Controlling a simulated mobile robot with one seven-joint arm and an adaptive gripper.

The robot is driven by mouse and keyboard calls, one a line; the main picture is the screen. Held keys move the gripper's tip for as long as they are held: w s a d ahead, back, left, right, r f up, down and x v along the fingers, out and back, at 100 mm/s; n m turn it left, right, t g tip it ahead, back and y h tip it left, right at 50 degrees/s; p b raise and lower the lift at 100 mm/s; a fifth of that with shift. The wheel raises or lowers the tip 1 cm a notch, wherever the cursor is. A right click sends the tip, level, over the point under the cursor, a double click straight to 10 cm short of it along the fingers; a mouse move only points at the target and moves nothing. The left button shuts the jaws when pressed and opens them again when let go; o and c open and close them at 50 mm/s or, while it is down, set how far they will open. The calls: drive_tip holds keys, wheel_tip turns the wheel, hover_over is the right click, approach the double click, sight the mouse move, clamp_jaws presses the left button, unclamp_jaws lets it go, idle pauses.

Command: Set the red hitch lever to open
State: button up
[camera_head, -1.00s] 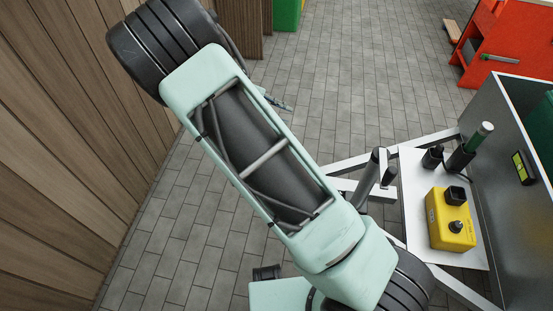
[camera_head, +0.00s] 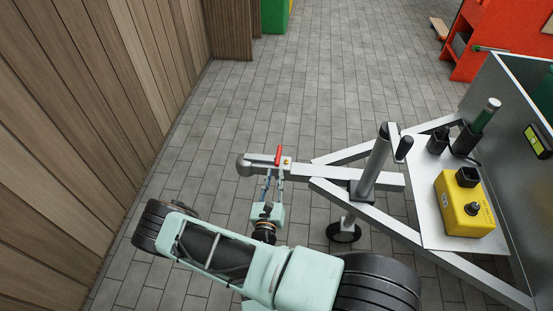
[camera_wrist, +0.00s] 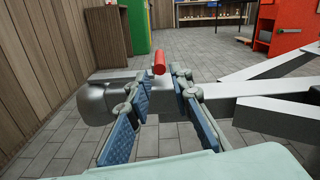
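The red hitch lever (camera_head: 279,156) stands up from the top of the grey trailer coupling (camera_head: 260,163), near its ball-shaped front end. In the wrist view the lever (camera_wrist: 159,62) shows as a short red cylinder standing above the coupling bar (camera_wrist: 230,108). My gripper (camera_head: 273,178) is on the near side of the coupling, just below the lever in the picture. In the wrist view my gripper (camera_wrist: 160,80) is open, its two fingers spread left and right of the lever. Nothing is held, and I cannot tell whether a fingertip touches the coupling.
A jockey-wheel post (camera_head: 375,160) rises right of the lever. Behind it are the metal A-frame (camera_head: 430,235), a yellow control box (camera_head: 464,204) and a grey trailer wall (camera_head: 480,100). A wooden wall (camera_head: 60,120) runs along the left. The paved floor (camera_head: 310,70) beyond is clear.

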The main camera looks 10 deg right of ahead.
sight(280, 145)
drive_tip(key=b+x, duration=0.2)
drive_tip(key=x, duration=0.8)
drive_tip(key=shift+w+d+f, duration=0.1)
drive_tip(key=shift+w+f, duration=0.05)
drive_tip(key=shift+w, duration=0.2)
clamp_jaws()
